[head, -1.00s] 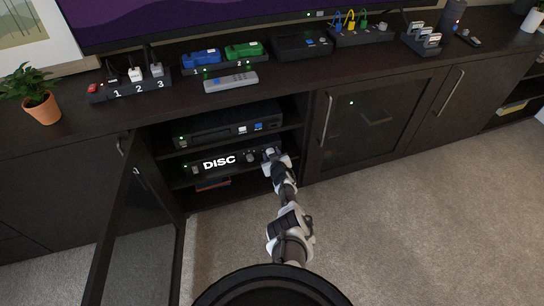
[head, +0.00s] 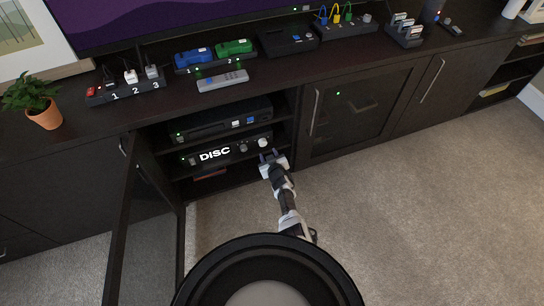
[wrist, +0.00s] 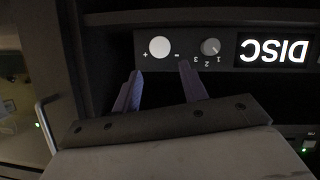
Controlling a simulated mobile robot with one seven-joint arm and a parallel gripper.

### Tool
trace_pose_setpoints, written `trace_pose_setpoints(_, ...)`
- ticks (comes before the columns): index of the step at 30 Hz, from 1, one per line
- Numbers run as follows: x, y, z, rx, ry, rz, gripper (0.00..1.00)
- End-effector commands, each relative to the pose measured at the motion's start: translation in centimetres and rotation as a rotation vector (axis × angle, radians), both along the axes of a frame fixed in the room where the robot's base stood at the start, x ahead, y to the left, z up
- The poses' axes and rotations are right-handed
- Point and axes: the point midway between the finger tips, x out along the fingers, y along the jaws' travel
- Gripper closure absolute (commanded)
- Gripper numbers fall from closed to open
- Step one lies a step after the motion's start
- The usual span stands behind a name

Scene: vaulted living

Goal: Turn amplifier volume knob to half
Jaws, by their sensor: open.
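The amplifier (head: 228,150) sits on the middle shelf of the open cabinet, with a lit "DISC" display. Its volume knob (head: 263,142) is the pale round knob at the right end. In the wrist view the amplifier is upside down, and the volume knob (wrist: 159,46) lies between "+" and "-" marks. A smaller grey selector knob (wrist: 210,46) marked 1, 2, 3 is beside it. My gripper (head: 271,156) is open and empty, just in front of and below the volume knob. In the wrist view its fingers (wrist: 160,85) are apart, with the volume knob beyond their tips, not touched.
The cabinet door (head: 122,225) stands open at the left. Another black device (head: 222,122) is on the shelf above. A closed glass door (head: 350,115) is to the right. The carpet (head: 420,220) in front is clear.

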Motion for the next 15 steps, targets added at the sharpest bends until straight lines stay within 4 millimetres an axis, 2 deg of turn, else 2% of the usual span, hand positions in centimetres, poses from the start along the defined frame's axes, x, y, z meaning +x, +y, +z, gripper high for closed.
trace_pose_setpoints(1,-0.9,-0.4,1.0,0.0,0.003,-0.003,0.57)
trace_pose_setpoints(6,-3.0,-0.8,1.7,0.001,0.001,-0.003,0.57)
trace_pose_setpoints(15,-4.6,-1.1,2.0,0.0,0.0,-0.001,0.57)
